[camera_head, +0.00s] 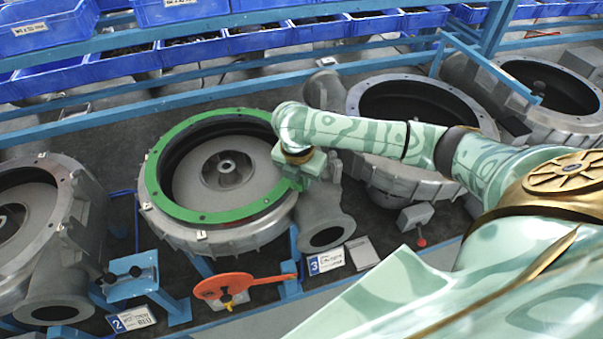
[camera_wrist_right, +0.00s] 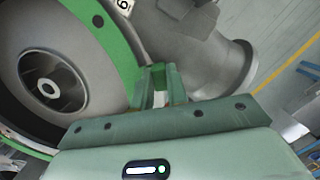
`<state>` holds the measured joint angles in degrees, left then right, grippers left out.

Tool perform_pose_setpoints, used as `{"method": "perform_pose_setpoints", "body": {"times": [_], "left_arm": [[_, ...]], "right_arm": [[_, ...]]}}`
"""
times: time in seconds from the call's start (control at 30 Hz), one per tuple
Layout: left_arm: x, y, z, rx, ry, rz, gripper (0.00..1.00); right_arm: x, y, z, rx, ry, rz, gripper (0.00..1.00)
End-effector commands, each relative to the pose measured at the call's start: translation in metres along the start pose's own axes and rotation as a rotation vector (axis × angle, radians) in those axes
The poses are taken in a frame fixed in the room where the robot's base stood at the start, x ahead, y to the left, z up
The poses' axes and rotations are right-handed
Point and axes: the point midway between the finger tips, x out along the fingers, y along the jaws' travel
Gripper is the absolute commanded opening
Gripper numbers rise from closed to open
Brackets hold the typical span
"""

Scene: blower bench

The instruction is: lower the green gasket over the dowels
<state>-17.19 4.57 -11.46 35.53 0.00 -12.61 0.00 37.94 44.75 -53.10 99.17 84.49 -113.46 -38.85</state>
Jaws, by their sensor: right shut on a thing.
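The green gasket (camera_head: 182,208) is a flat ring with holes, over the flange of the middle blower housing (camera_head: 232,240). It follows the rim closely; I cannot tell whether it rests on the flange or hovers just above it. My right gripper (camera_head: 299,180) is shut on the ring's right edge. In the right wrist view, the gasket (camera_wrist_right: 107,42) curves down to the closed fingers of the gripper (camera_wrist_right: 160,76), with the grey impeller to the left. I cannot make out the dowels. My left gripper is not in view.
An orange-red paddle (camera_head: 222,286) lies in front of the housing. Number cards 3 (camera_head: 326,261) and 2 (camera_head: 132,319) stand nearby. Other blower housings stand left (camera_head: 35,225) and right (camera_head: 425,100). Blue rails and bins (camera_head: 90,70) run behind.

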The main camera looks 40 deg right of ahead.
Motion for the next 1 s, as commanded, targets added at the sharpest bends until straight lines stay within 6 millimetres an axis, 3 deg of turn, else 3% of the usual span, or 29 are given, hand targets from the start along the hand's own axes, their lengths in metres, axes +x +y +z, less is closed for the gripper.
{"method": "perform_pose_setpoints", "body": {"times": [1.0], "left_arm": [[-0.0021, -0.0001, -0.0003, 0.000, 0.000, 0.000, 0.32]], "right_arm": [[0.0074, 0.0000, -0.0013, 0.000, 0.000, 0.000, 0.00]]}}
